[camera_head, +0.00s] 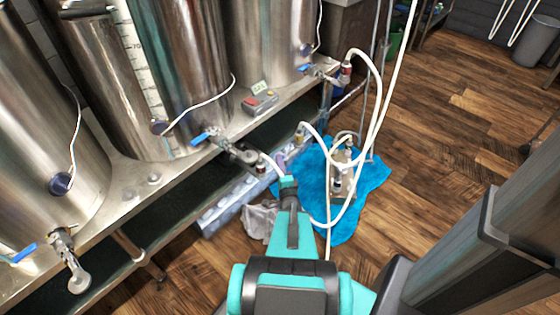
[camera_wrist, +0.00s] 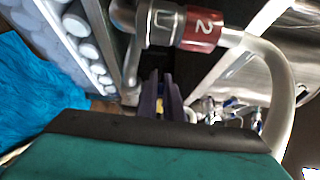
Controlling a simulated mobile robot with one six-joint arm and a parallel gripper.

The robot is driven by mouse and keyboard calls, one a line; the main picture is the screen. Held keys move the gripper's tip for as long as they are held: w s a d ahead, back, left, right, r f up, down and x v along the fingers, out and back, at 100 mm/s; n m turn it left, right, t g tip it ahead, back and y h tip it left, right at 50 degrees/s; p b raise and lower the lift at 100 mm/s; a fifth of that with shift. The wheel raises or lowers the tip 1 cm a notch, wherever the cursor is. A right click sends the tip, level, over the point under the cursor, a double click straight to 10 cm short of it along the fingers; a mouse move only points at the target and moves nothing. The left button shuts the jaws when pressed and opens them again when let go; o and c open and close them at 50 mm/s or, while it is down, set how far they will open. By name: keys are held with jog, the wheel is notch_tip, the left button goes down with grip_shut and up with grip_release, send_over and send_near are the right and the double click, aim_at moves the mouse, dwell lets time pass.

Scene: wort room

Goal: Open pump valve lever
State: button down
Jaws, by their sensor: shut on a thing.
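My gripper (camera_head: 283,164) reaches in beside the tank stand in the head view. In the wrist view its two dark purple fingers (camera_wrist: 161,97) are close together on a small yellow part (camera_wrist: 160,106). The fingers hide most of that part, and I cannot tell its full shape or whether it is the pump valve lever. A pump (camera_head: 342,172) with white hoses stands on a blue sheet (camera_head: 371,183), right of my gripper. A red coupling marked 2 (camera_wrist: 201,28) joins a hose close to the fingers in the wrist view.
Steel tanks (camera_head: 185,70) line the left, with blue-handled valves (camera_head: 205,136) at their fronts. A white hose (camera_head: 378,100) rises from near the pump. A control box (camera_head: 261,102) sits on the stand.

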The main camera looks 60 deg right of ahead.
jog(key=shift+s, duration=0.25)
jog(key=c, duration=1.9)
grip_release()
jog(key=shift+s, duration=0.1)
